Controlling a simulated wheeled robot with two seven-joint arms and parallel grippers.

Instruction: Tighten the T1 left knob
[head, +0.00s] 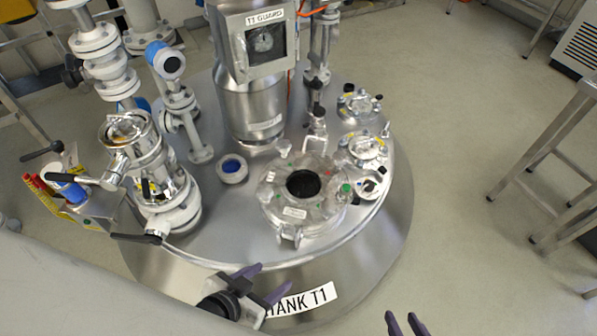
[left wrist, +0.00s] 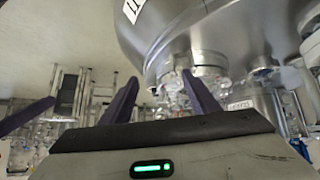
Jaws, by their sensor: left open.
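The tank T1 (head: 375,258) is a round steel vessel with a "TANK T1" label on its front side. On its top is a round hatch (head: 285,212) with a dark centre. I cannot tell which fitting is the left knob; black-ended handles show behind the hatch. My left gripper (head: 262,272) is open and empty, low in front of the tank near the label. My right gripper (head: 404,318) shows only two separated purple fingertips at the bottom edge.
A "T1 GUARD" box (head: 267,45) stands at the tank's back. A flanged valve assembly (head: 160,185) with black handles crowds the left side. A steel frame (head: 560,165) stands at the right, with clear floor (head: 455,150) between it and the tank.

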